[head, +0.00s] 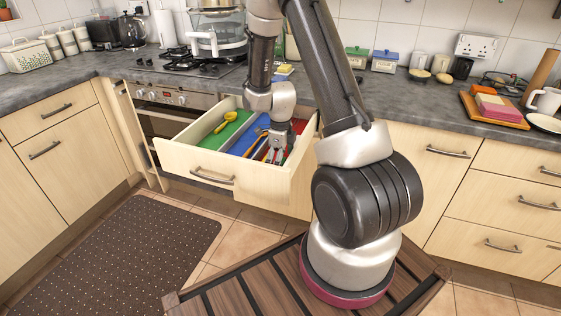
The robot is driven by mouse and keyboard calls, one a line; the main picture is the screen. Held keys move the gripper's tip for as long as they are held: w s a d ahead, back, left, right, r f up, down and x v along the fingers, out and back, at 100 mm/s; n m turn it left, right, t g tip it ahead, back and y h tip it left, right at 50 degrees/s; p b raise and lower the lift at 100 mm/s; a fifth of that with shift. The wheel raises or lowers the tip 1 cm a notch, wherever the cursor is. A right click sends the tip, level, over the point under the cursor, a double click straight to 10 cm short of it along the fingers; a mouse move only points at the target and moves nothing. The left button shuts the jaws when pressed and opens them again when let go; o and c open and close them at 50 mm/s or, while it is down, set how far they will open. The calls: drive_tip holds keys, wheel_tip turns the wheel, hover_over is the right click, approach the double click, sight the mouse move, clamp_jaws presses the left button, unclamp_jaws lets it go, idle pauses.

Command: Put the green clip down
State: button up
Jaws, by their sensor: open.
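My gripper (276,158) points down into the open drawer (222,176), over its right part. It is open; its fingertips are small and partly lost among the drawer's contents. I cannot make out a green clip in this view; it may be too small or hidden by my gripper and arm. The drawer has a green section (228,131) on the left, a blue section (246,138) in the middle and a red section (297,127) on the right. A yellow scoop or spoon (222,126) lies in the green section. Brownish long utensils (256,145) lie beside my gripper.
The drawer juts out from under the grey counter (425,98). An orange board (494,110) with pink and yellow blocks is on the right counter. A dark dotted mat (140,245) lies on the floor.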

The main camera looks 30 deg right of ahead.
drive_tip(key=s+a+r+n+t, duration=0.15)
drive_tip(key=r+n, duration=0.25)
drive_tip(key=r, duration=0.7)
drive_tip(key=s+r+n, duration=0.3)
drive_tip(key=r, duration=0.9)
drive_tip(key=s+a+r+n+t, duration=0.1)
drive_tip(key=s+r+n, duration=0.4)
drive_tip(key=s+n, duration=0.4)
drive_tip(key=s+a+r+n+t, duration=0.1)
drive_tip(key=s+r+n, duration=0.4)
drive_tip(key=s+n, duration=0.5)
drive_tip(key=shift+s+a+r+n+t, duration=0.15)
drive_tip(key=shift+a+r+n+t, duration=0.2)
drive_tip(key=shift+a+n, duration=0.65)
drive_tip(key=shift+d, duration=0.3)
